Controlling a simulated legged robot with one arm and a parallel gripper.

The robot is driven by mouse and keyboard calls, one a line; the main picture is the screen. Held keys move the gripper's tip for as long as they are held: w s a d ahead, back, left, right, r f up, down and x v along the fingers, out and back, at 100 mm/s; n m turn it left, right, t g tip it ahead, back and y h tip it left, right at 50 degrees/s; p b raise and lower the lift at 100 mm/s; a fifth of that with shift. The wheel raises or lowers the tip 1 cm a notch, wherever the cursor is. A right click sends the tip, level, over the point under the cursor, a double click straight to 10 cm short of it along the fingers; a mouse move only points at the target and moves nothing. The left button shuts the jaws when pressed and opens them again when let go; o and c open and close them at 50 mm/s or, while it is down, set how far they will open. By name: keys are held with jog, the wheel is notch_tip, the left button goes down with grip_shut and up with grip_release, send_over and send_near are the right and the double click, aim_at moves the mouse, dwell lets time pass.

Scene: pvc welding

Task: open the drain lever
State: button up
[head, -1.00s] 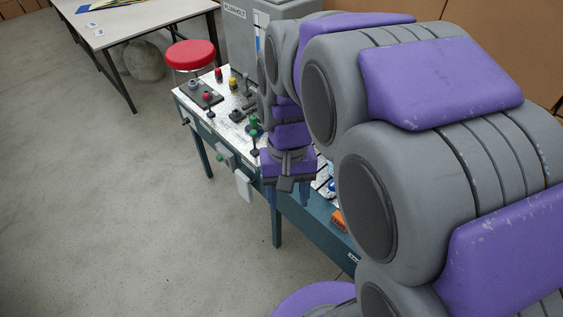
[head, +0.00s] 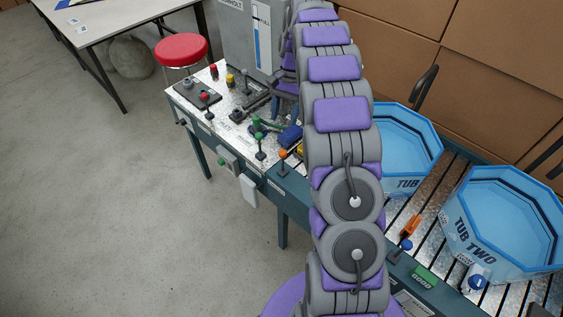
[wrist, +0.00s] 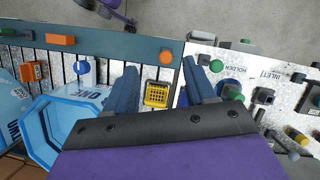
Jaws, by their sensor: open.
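My gripper (wrist: 160,85) is open in the wrist view, its two blue fingers spread with nothing held between them. It hangs over the border of the silver control panel (wrist: 258,65) and the slatted conveyor. In the head view my arm hides most of it. An orange-knobbed lever (head: 283,154) stands at the panel's near right edge; its knob (wrist: 166,57) shows beyond and between the fingertips. A green-knobbed lever (head: 258,137) stands left of it, and its knob (wrist: 216,66) lies just right of the right finger. No drain label is readable, so I cannot tell which lever is the drain lever.
A yellow basket-like part (wrist: 157,95) lies below the fingers. Blue tub one (head: 408,150) and tub two (head: 500,225) stand on the conveyor at right. A red-knobbed lever (head: 204,98) and a grey cabinet (head: 245,40) are farther left and back. Open floor lies in front.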

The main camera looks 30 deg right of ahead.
jog(key=w+d+f+m, duration=0.1)
jog(key=w+d+f, duration=0.25)
jog(key=f, duration=0.25)
jog(key=b, duration=0.4)
send_near(283, 161)
jog(key=shift+y, duration=0.4)
jog(key=x, duration=1)
jog(key=shift+w+d+f, duration=0.1)
jog(key=shift+d+f, duration=0.05)
jog(key=shift+f, duration=0.1)
grip_shut()
